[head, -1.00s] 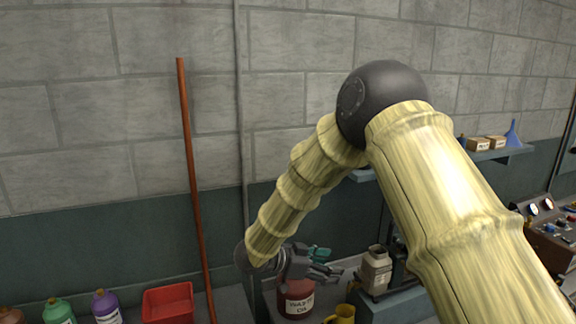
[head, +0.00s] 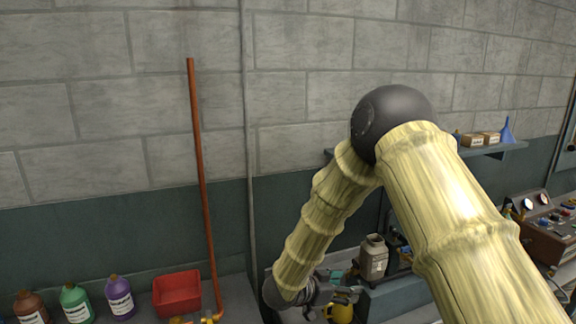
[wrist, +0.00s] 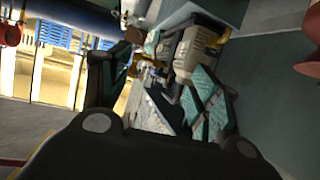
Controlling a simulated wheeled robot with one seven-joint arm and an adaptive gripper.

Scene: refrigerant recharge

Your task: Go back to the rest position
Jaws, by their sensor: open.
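My gripper (head: 345,286) shows low in the head view, at the end of my bamboo-textured arm, in front of the bench area. In the wrist view my gripper (wrist: 165,85) has its two teal-padded fingers spread apart with nothing held between them. A beige bottle (head: 373,258) stands just right of and behind the gripper in the head view. My forearm hides part of the bench.
A red bin (head: 177,293) and brown, green and purple bottles (head: 120,298) stand at the lower left. An orange-brown pipe (head: 203,190) rises up the wall. A shelf (head: 500,148) holds small boxes and a blue funnel (head: 507,130). A control panel (head: 548,225) stands at the right.

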